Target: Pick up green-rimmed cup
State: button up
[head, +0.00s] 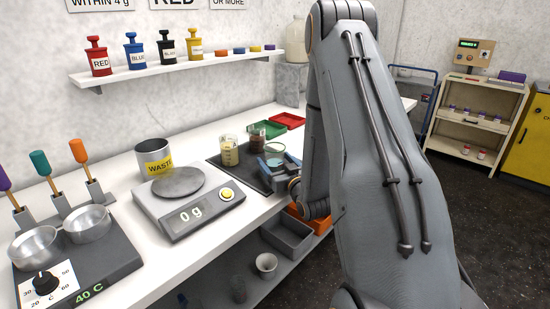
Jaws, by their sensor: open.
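A small clear cup with what looks like a green rim (276,147) stands at the right end of the dark mat, beside my arm. My gripper (275,162) is low over the mat's right side, just in front of this cup. It is open, and nothing is clearly held in it. The gripper hides the lower part of the cup, so I cannot tell whether they touch.
On the dark mat (232,173) stand a cup of yellowish liquid (229,152) and one of dark brown liquid (256,139). A scale (188,212) reading 0 g and a WASTE can (152,156) are left. Red (288,120) and green (267,129) trays lie behind.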

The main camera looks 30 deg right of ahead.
jog(key=shift+w, duration=0.5)
jog(key=c, duration=1.1)
jog(key=shift+d+r, duration=0.1)
